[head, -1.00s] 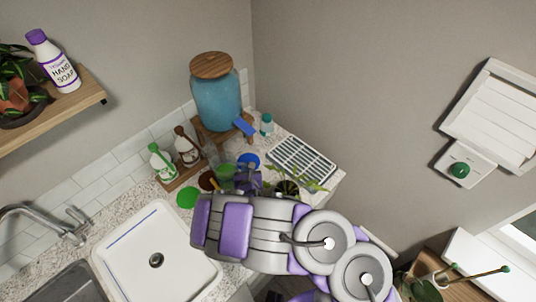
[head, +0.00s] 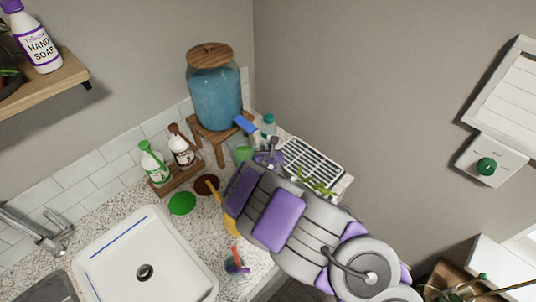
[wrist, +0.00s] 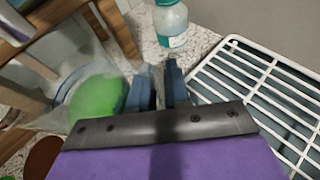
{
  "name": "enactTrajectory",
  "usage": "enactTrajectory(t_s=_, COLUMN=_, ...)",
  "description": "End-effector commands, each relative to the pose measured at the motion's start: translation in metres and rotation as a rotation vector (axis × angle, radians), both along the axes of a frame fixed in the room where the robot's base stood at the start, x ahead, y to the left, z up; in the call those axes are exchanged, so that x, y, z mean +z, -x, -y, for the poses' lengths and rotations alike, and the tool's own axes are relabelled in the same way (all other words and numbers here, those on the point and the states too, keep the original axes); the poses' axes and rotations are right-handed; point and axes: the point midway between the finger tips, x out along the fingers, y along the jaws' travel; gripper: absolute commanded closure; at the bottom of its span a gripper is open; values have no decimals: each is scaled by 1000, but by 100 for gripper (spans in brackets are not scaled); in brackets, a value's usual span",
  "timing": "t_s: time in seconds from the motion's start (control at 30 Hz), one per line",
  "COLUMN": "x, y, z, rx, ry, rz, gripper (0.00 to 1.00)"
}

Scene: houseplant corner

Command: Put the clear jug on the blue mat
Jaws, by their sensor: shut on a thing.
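The clear jug (head: 242,154), with green contents low inside it, is at the left of my gripper (head: 266,157) in the head view. In the wrist view the jug (wrist: 84,112) is at the left, and my gripper (wrist: 158,88) is shut on its side nearest the fingers, seemingly the handle. The blue mat is not clearly visible in the head view, where the jug and arm cover its area. A bluish arc shows around the green contents in the wrist view; I cannot tell whether the jug touches the mat.
A blue dispenser (head: 215,97) on a wooden stand is behind the jug. A small teal-capped bottle (head: 268,125) and a white rack (head: 312,160) are close by. Green (head: 181,203) and brown (head: 207,185) mats, two bottles on a wooden tray, and a sink (head: 147,262) lie left.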

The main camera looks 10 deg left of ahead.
Motion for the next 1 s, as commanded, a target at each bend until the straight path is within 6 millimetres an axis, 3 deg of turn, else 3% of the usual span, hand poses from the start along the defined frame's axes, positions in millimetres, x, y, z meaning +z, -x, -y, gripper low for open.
enactTrajectory(t_s=0.07, x=-3, y=-13, z=8, rx=-5, ry=-3, rz=6, gripper=100)
enactTrajectory(t_s=0.7, x=-11, y=-9, z=4, rx=-1, ry=0, rz=3, gripper=100)
enactTrajectory(t_s=0.73, x=-12, y=-8, z=4, rx=0, ry=1, rz=3, gripper=81)
enactTrajectory(t_s=1.0, x=-12, y=-9, z=5, rx=-1, ry=0, rz=2, gripper=58)
